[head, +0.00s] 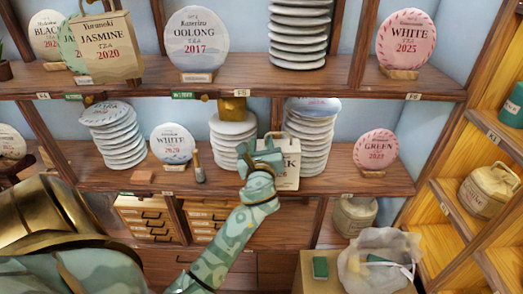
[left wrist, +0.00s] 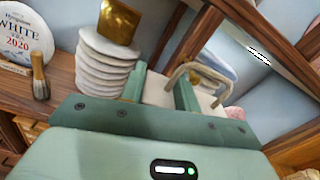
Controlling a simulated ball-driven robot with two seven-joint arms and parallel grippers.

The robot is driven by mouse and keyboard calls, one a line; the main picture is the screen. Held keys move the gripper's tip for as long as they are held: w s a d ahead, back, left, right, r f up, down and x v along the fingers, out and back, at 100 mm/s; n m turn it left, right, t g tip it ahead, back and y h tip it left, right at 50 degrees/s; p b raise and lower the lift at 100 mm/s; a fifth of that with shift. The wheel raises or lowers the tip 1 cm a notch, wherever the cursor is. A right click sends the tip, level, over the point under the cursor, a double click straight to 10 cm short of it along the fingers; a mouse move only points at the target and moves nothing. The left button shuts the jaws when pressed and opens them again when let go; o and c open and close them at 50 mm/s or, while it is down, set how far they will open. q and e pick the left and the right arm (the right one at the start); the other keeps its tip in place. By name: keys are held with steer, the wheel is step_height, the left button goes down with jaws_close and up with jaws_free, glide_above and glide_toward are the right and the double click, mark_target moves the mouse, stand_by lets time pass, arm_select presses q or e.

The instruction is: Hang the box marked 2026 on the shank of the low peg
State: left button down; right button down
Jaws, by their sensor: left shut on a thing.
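My left gripper (head: 262,158) is shut on a cream box (head: 287,170) with a cord handle. Dark lettering ending in "CK" shows on its front; the rest, including any year, is hidden by my gripper. The box is upright in front of the lower shelf's plate stacks. In the left wrist view the fingers (left wrist: 160,88) close on the box, and its handle loop (left wrist: 196,70) stands up beside them. Small brown knobs show at the upper shelf's front edge, one at centre (head: 205,97); I cannot tell which is the low peg. My right gripper is out of view.
A box marked Jasmine 2020 (head: 106,48) hangs at upper left. Stacked cakes (head: 230,138) stand close left of the held box, another stack (head: 312,135) behind it. A brass block (head: 232,108) tops the left stack. A brush (head: 198,168) stands on the lower shelf.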

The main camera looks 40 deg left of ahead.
mark_target(262, 141)
arm_select(q)
steer(key=shift+b+x, duration=0.6)
steer(key=shift+x, duration=0.95)
steer(key=shift+w+a+f, duration=0.4)
steer(key=shift+w+f, duration=0.1)
steer(key=shift+f, duration=0.1)
